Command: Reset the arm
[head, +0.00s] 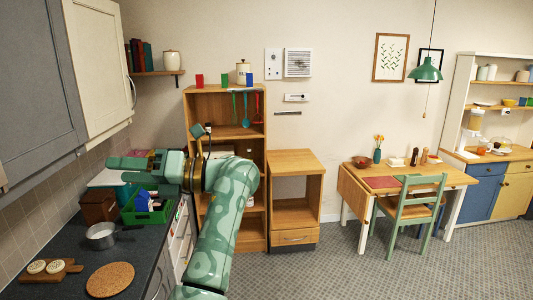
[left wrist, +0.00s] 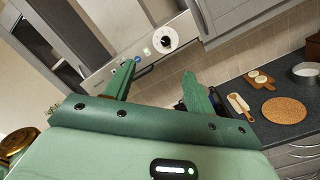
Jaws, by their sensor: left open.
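My left arm, green with paler patches, rises from the bottom of the head view and bends left. Its gripper (head: 128,162) points left above the counter, near the green crate. In the left wrist view the two green fingers of the gripper (left wrist: 158,88) stand well apart with nothing between them. The gripper is open and empty. My right gripper is in neither view.
The dark counter (head: 72,240) holds a green crate (head: 147,216), a steel pan (head: 101,236), a round cork mat (head: 110,279) and a wooden board (head: 40,273). A wooden shelf unit (head: 258,213) stands behind the arm. Cabinets (head: 97,45) hang above the counter.

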